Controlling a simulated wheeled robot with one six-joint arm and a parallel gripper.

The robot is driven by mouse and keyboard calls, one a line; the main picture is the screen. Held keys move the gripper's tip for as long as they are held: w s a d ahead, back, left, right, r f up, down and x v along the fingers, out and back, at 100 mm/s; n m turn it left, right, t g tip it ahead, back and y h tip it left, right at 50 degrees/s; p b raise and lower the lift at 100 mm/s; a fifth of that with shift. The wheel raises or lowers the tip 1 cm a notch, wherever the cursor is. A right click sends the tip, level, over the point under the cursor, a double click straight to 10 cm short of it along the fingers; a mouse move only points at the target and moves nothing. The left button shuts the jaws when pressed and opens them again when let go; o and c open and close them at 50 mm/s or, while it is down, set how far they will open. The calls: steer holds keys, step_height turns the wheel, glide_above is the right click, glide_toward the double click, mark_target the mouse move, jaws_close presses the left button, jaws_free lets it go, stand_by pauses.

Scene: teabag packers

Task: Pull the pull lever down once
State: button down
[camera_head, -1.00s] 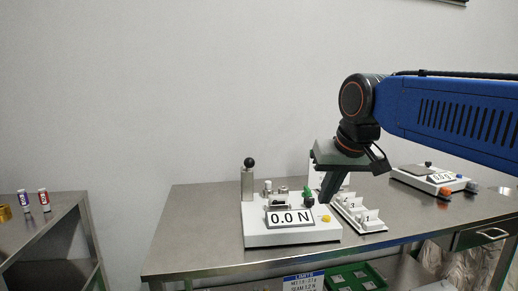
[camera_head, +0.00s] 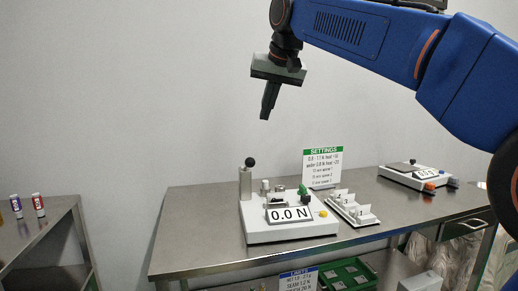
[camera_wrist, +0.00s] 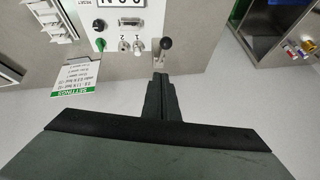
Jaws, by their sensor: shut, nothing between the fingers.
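The pull lever (camera_head: 250,163) is a black ball knob standing up from a grey metal post at the back left of a white tester (camera_head: 292,233). The tester's display (camera_head: 290,214) reads 0.0 N. In the wrist view the lever's knob (camera_wrist: 166,43) shows just beyond my fingertips. My gripper (camera_head: 265,117) points down, shut and empty, clearly above the lever and a little to its right in the head view. It also shows in the wrist view (camera_wrist: 160,78), where its fingers are together. Nothing touches the lever.
A green-topped settings sign (camera_head: 323,166) stands behind the tester. A white numbered rack (camera_head: 352,209) is to its right, and a second device (camera_head: 415,177) is farther right on the steel table (camera_head: 195,222). A side table (camera_head: 30,232) at left holds small bottles. The air around my gripper is free.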

steer(key=shift+w+a+r, duration=0.15)
steer(key=shift+a+r, duration=0.2)
steer(key=shift+f, duration=0.15)
glide_above(254, 162)
steer(key=w, duration=0.1)
steer(key=f, duration=0.8)
steer(key=shift+w+d+f, duration=0.15)
steer(key=shift+d+f, duration=0.05)
steer(key=shift+f, duration=0.15)
steer(key=f, duration=0.1)
steer(key=s+f, duration=0.1)
steer(key=shift+a+f, duration=0.2)
steer(key=shift+f, duration=0.5)
steer(key=shift+s, duration=0.15)
